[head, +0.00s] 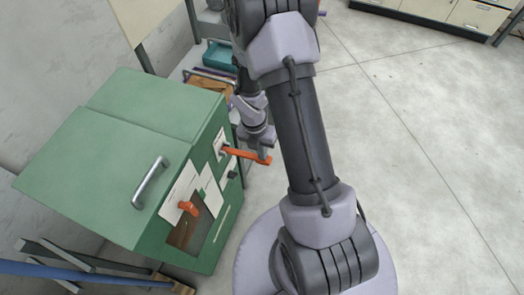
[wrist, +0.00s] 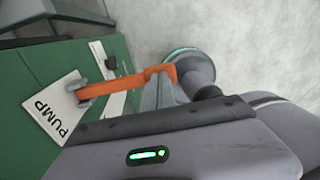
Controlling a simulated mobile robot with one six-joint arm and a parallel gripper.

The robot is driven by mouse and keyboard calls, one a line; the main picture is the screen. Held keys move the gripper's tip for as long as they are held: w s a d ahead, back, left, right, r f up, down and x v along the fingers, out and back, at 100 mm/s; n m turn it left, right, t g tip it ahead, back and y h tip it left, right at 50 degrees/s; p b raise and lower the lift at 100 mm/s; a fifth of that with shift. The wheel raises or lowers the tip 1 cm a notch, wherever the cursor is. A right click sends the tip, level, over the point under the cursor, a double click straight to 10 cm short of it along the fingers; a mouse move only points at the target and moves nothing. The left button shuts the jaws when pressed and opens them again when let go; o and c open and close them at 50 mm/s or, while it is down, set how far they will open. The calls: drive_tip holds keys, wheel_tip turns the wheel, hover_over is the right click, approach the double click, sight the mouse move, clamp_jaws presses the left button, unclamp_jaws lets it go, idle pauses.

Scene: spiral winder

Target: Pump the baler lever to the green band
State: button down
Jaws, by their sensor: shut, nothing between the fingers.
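The green baler cabinet (head: 85,165) stands at the left in the head view. An orange pump lever (head: 243,153) sticks out to the right from its front face. In the wrist view the lever (wrist: 122,85) runs from a grey pivot beside a white PUMP label (wrist: 52,108) to a bent outer end. My gripper (head: 265,153) is shut at the lever's outer end, with nothing between its fingers. In the wrist view the grey fingers (wrist: 157,94) are right beside that end; whether they touch it I cannot tell. No green band can be made out.
A second, shorter orange handle (head: 188,208) and a grey bar handle (head: 150,182) are on the cabinet. Shelves with a teal bin (head: 220,57) stand behind it. A rack with a blue bar (head: 60,270) is at lower left. The concrete floor (head: 440,170) at right is clear.

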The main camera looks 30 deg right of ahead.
sight(266, 164)
drive_tip(key=shift+f, duration=0.1)
drive_tip(key=shift+s+d+f, duration=0.15)
drive_tip(key=shift+s+f, duration=0.05)
drive_tip(key=shift+f, duration=0.35)
drive_tip(key=f, duration=0.5)
drive_tip(key=shift+s+d+f, duration=0.25)
drive_tip(key=shift+s, duration=0.1)
wheel_tip(266, 164, down, 3)
drive_tip(key=shift+a+r+b, duration=0.15)
drive_tip(key=shift+r+b, duration=0.05)
drive_tip(key=shift+b, duration=0.2)
drive_tip(key=shift+s+f, duration=0.15)
